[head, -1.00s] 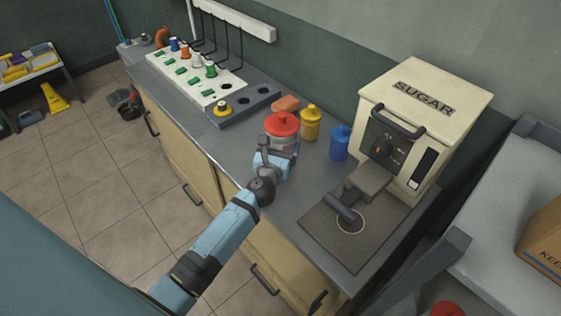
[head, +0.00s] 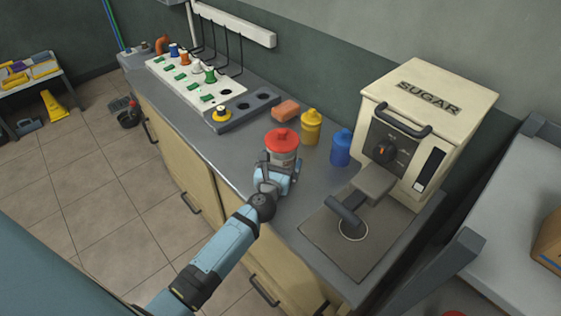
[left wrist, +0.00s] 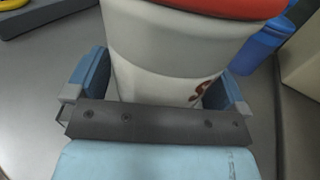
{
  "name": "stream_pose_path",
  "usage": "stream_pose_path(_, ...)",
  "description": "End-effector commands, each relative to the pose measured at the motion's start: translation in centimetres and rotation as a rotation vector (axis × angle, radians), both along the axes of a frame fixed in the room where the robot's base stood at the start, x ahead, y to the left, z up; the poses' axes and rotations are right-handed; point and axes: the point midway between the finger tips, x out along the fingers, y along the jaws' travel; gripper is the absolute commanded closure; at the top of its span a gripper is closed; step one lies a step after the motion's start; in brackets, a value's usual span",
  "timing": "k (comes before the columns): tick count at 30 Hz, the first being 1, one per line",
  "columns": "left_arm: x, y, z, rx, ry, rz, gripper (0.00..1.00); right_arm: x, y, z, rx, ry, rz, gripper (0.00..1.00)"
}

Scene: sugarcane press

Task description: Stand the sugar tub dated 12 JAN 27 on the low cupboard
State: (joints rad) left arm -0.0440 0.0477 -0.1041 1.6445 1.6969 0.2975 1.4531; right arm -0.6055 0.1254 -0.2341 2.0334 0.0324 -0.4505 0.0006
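A white tub with a red lid (head: 282,139) is at the counter (head: 205,145), in front of the yellow and blue bottles. My left gripper (head: 280,168) is at its near side. In the left wrist view the fingers lie on both sides of the white tub (left wrist: 165,60), close against its wall, and look shut on it. A brown mark shows low on the tub; no date is readable. Whether its base touches the counter is hidden. My right gripper is in neither view. I cannot tell which surface is the low cupboard.
A yellow bottle (head: 311,128), a blue bottle (head: 341,149) and an orange block (head: 286,109) stand behind the tub. The SUGAR machine (head: 425,125) is to the right, with a dark mat (head: 325,235). A grey-topped surface (head: 510,220) holds a cardboard box (head: 549,245).

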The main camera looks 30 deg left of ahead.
Motion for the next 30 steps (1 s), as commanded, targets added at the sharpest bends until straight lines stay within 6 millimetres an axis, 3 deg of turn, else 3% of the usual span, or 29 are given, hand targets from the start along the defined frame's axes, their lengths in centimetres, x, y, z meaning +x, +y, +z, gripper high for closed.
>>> stream_pose_path(6,-0.2,-0.1,0.5,0.000,0.001,-0.001,0.00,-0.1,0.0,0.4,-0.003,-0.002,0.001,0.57)
stream_pose_path(21,-9.9,-1.9,0.2,0.000,0.002,-0.001,0.00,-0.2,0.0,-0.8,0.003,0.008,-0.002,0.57)
stream_pose_path(30,-11.8,-2.3,0.4,0.000,0.000,0.000,0.00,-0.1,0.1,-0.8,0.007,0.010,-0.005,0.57)
